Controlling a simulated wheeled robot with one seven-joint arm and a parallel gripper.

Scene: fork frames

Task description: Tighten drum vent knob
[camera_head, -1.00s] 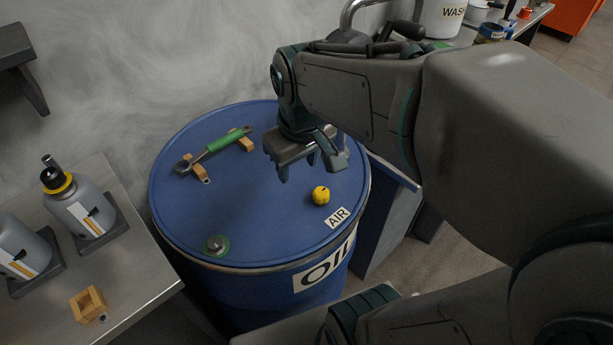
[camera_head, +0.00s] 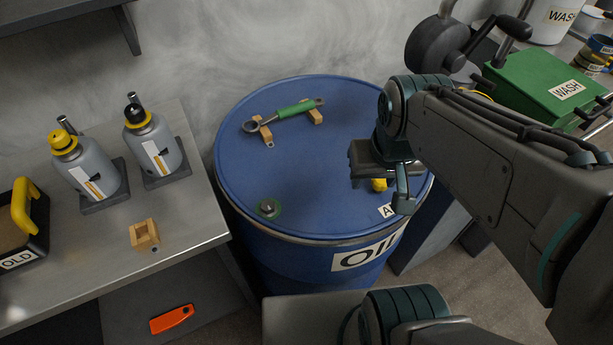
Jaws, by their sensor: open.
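The blue oil drum (camera_head: 320,165) stands upright in the middle of the view, with an OIL label on its side. The yellow vent knob (camera_head: 379,185) sits on the right part of its lid beside a partly hidden AIR label (camera_head: 386,211). My gripper (camera_head: 378,196) points down over that part of the lid. It is open and empty, and it hides part of the knob. I cannot tell how far its fingers are above the lid or whether they touch the knob. A round bung with a green ring (camera_head: 268,208) is at the lid's front left.
A green-handled wrench (camera_head: 290,110) rests on wooden blocks on the lid. The left bench (camera_head: 205,225) holds two grey bottles (camera_head: 92,176), a wooden block (camera_head: 144,235) and an OLD tray (camera_head: 40,240). A green WASH box (camera_head: 535,88) stands at the right. An orange tool (camera_head: 171,319) lies lower left.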

